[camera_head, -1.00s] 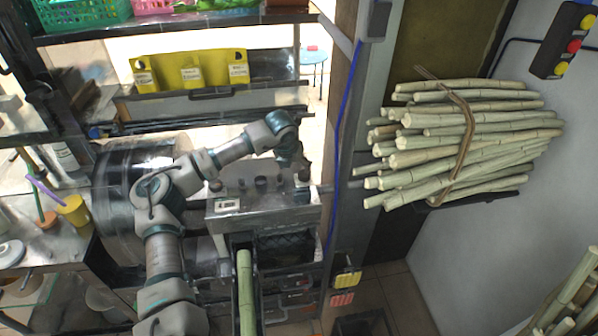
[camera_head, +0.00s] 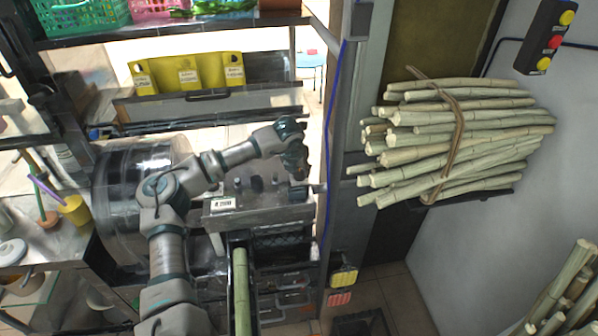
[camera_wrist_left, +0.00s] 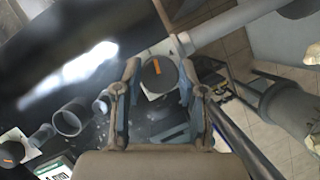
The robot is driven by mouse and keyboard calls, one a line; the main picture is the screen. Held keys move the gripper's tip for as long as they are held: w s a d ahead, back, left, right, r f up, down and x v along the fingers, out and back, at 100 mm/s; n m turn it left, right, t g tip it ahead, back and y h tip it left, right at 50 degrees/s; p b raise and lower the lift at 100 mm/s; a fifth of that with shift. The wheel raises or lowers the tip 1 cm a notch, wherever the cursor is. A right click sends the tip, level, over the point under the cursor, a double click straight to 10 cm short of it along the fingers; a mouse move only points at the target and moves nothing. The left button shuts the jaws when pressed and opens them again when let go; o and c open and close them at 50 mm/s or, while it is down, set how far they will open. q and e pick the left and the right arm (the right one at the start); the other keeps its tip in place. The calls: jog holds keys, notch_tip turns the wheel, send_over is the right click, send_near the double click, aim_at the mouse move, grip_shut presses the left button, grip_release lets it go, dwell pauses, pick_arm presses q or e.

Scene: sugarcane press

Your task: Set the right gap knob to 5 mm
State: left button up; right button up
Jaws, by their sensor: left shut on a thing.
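The press (camera_head: 262,212) stands in the middle of the head view, with knobs and short tubes on its metal top. My left gripper (camera_head: 299,172) reaches down to the right end of that top. In the left wrist view, the right gap knob (camera_wrist_left: 158,73), dark and round with an orange mark on a pale square base, sits between the fingers of my left gripper (camera_wrist_left: 160,90), which is shut on it. A second knob (camera_wrist_left: 12,152) with an orange mark is at lower left. A small display (camera_wrist_left: 56,170) is partly cut off; its reading is not legible. My right gripper is out of view.
A green cane (camera_head: 241,290) lies in the chute in front of the press. A bundle of canes (camera_head: 455,140) rests on a wall rack at right. A metal drum (camera_head: 125,205) is left of the press. A post with a blue cable (camera_head: 335,130) stands close right of my gripper.

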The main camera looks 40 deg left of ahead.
pick_arm(q)
jog(key=shift+s+d+f, duration=0.25)
jog(key=shift+f, duration=0.35)
jog(key=shift+s+a+f, duration=0.1)
jog(key=shift+a, duration=0.25)
jog(key=shift+d, duration=0.25)
jog(key=o, duration=1.1)
jog(key=shift+o, duration=0.2)
jog(key=shift+w+a, duration=0.2)
jog(key=v, duration=1.2)
jog(key=shift+a, duration=0.15)
